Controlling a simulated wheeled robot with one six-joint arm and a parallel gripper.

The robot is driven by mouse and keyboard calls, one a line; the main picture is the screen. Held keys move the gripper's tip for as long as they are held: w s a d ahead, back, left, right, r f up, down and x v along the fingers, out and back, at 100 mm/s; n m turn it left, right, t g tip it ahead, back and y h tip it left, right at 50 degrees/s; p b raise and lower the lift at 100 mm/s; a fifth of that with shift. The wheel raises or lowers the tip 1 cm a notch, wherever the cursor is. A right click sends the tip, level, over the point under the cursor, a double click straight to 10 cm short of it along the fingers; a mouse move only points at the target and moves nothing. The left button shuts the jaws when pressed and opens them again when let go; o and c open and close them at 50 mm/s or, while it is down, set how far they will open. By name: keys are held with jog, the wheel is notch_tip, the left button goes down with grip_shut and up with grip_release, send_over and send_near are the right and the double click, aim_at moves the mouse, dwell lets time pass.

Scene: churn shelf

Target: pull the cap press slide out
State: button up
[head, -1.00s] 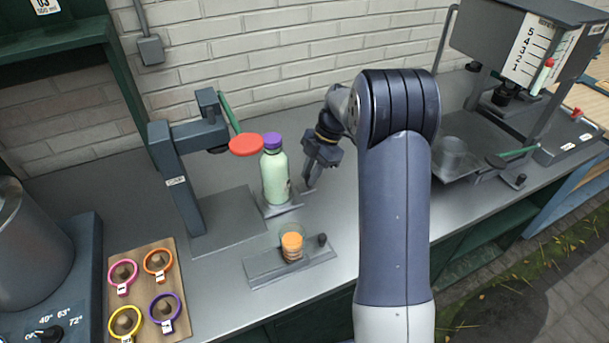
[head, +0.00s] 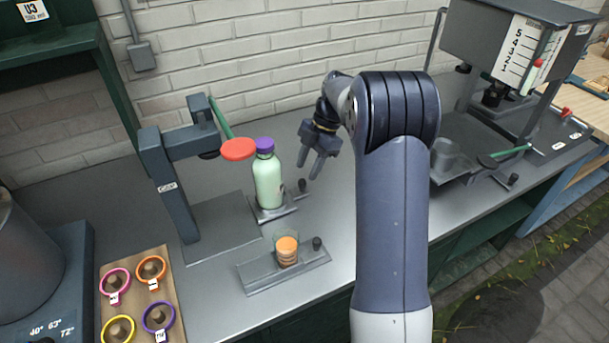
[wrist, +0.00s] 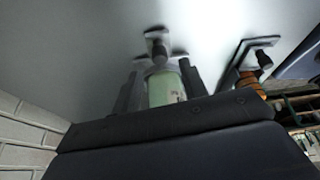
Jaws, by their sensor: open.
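The cap press (head: 178,195) stands at the left with a red-ended green lever (head: 238,149). Its slide (head: 272,213) sticks out to the right of the press base, with a dark knob (head: 302,185) at its right end. A pale green bottle (head: 268,183) with a purple cap stands upright on the slide, right of the press head. My gripper (head: 308,168) is open and empty, fingers pointing down, just above and behind the knob and apart from it. In the wrist view the knob (wrist: 157,47) and the bottle (wrist: 164,90) show between my fingers (wrist: 158,90).
A second small slide plate (head: 262,277) with an orange-filled glass (head: 287,251) and a knob lies in front. A board with coloured rings (head: 158,316) is front left. A filling machine (head: 495,55) stands at the right. A brick wall (head: 250,65) closes the back.

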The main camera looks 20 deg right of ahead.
aim_at(302, 181)
jog(key=v, duration=0.7)
jog(key=shift+f, duration=0.1)
jog(key=x, duration=1)
jog(key=shift+s+a+p, duration=0.1)
jog(key=shift+p, duration=0.2)
jog(key=shift+s+a+f, duration=0.1)
jog(key=shift+a+f, duration=0.2)
jog(key=shift+a, duration=0.6)
jog(key=shift+s+a+p, duration=0.15)
jog(key=shift+a+p, duration=0.15)
jog(key=shift+a, duration=0.35)
jog(key=shift+d, duration=0.15)
